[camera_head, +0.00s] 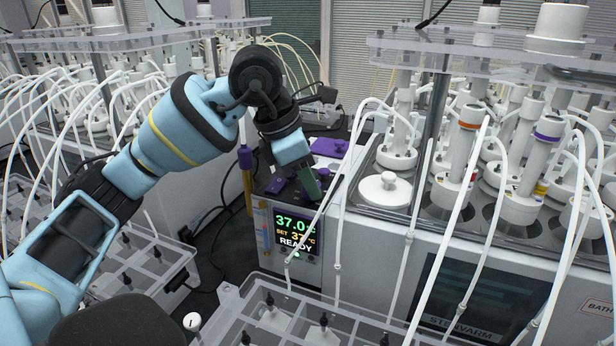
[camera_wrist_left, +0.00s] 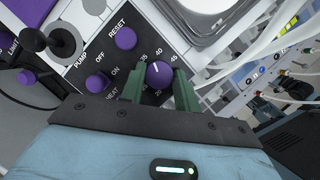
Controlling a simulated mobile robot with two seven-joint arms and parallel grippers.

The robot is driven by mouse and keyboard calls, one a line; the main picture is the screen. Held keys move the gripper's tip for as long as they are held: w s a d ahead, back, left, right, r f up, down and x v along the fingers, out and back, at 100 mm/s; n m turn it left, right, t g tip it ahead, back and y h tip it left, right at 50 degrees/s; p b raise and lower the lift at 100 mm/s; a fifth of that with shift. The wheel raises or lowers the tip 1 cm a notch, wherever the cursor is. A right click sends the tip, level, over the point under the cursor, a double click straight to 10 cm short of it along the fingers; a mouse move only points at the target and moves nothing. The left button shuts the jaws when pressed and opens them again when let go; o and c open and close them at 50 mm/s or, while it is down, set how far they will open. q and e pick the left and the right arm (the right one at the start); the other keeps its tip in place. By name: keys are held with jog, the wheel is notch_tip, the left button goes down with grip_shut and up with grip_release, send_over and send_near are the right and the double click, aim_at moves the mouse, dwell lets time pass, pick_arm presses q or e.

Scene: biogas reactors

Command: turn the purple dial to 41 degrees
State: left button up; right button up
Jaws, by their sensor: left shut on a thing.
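The purple dial (camera_wrist_left: 159,74) sits on a dark panel in the left wrist view, with a white mark on its top and a white number scale around it. The numbers 35, 40 and 45 show along the scale's upper side; the mark's exact reading is too small to tell. My left gripper (camera_wrist_left: 158,88) is shut on the dial, one green finger on each side. In the head view my left gripper (camera_head: 311,188) reaches down onto the panel and hides the dial. The display (camera_head: 296,231) below reads 37.0, SET 37 °C, READY. My right gripper is not in view.
Purple RESET (camera_wrist_left: 124,38) and PUMP (camera_wrist_left: 97,83) knobs sit close beside the dial, with a black toggle (camera_wrist_left: 62,43) farther left. White tubes (camera_head: 340,210) hang just right of the gripper. A white lid (camera_head: 385,190) lies on the bath top.

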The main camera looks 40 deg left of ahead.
pick_arm(q)
jog(key=shift+w+a+m+g+h+p, duration=0.15)
jog(key=shift+m+g+h, duration=0.3)
jog(key=shift+m, duration=1.15)
jog(key=shift+m+g+h+p, duration=0.15)
jog(key=shift+m+g+h, duration=0.3)
jog(key=shift+m, duration=1.15)
jog(key=o, duration=1)
jog(key=shift+c, duration=0.2)
jog(key=shift+r, duration=0.1)
jog(key=v, duration=0.7)
jog(key=shift+r, duration=0.3)
jog(key=shift+f, duration=0.1)
